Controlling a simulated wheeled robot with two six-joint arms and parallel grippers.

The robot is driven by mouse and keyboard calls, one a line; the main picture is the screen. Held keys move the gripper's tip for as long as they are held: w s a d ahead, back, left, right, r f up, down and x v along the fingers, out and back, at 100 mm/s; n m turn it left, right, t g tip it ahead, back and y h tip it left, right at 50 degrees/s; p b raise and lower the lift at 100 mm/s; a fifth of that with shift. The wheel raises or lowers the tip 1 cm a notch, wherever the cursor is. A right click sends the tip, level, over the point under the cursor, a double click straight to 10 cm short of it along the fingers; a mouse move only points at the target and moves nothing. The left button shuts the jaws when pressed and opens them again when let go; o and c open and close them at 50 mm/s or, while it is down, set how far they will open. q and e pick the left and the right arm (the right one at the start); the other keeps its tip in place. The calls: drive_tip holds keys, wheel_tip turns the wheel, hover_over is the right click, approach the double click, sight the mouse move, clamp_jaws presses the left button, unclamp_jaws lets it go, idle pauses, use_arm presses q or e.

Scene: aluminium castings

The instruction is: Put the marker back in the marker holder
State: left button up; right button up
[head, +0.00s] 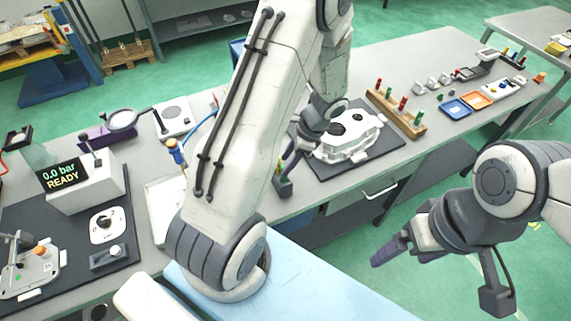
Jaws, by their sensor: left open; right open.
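A small dark block (283,187), which looks like the marker holder, stands near the front edge of the bench. A slim green piece (279,168) shows just above it; it may be the marker, but I cannot tell whether it sits in the block. My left gripper (293,160) is open, just above and beside the block, with its fingers pointing down. My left forearm hides part of this area. My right gripper (391,250) is open and empty, in front of the bench over the floor, away from the block.
A pale metal casting (348,140) lies on a dark mat (372,163) right of my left gripper. A wooden rack (396,115) with red and green pegs stands behind it. A grey box with a display (75,185) and a magnifier (123,121) are at left.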

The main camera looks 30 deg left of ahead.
use_arm(q)
drive_tip(key=b+v, duration=0.1)
drive_tip(key=v, duration=0.7)
drive_tip(key=shift+r, duration=0.25)
drive_tip(key=shift+d, duration=0.1)
drive_tip(key=s+d+r+n+t+h+b, duration=0.1)
drive_tip(key=s+d+r+h+b, duration=0.1)
drive_tip(key=s+d, duration=0.7)
drive_tip(key=s+d+r+n+t+h+b, duration=0.1)
drive_tip(key=s+d+r+n+h+b, duration=0.1)
drive_tip(key=s+d, duration=0.8)
drive_tip(key=shift+d+r+n+t+h, duration=0.3)
drive_tip(key=shift+d+r+h, duration=0.1)
drive_tip(key=shift+d, duration=0.1)
